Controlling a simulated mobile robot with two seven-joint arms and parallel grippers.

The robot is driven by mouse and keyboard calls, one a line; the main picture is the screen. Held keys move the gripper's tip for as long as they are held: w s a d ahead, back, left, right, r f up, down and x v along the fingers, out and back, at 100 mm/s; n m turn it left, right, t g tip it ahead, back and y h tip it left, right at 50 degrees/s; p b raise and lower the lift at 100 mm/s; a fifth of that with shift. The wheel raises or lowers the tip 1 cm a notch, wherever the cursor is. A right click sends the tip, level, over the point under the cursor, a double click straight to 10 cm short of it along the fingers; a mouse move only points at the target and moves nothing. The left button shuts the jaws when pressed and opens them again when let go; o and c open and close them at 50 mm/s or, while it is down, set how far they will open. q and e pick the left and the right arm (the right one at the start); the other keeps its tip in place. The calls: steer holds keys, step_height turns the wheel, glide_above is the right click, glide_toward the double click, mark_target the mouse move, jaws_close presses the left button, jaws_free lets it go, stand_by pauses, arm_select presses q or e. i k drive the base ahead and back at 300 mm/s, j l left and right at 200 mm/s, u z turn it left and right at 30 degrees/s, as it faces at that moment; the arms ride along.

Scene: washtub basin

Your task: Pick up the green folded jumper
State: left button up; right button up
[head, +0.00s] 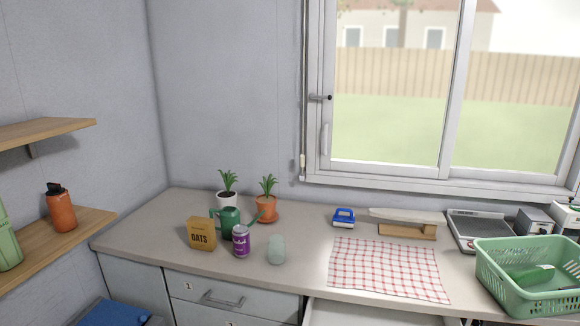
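No folded green jumper can be made out for certain in the head view. A green item (530,275) lies inside the light green basket (486,262) at the right end of the counter. The basket's slatted wall hides part of it, and I cannot tell whether it is cloth. Neither of my grippers is in view.
The counter (305,262) holds an oats box (201,234), a purple can (241,241), a green watering can (229,222), potted plants, a glass jar (276,250), a checked cloth (388,268) and a grey scale (480,228). Wooden shelves (60,238) jut out at left.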

mark_target(533, 274)
steer(key=z, duration=0.85)
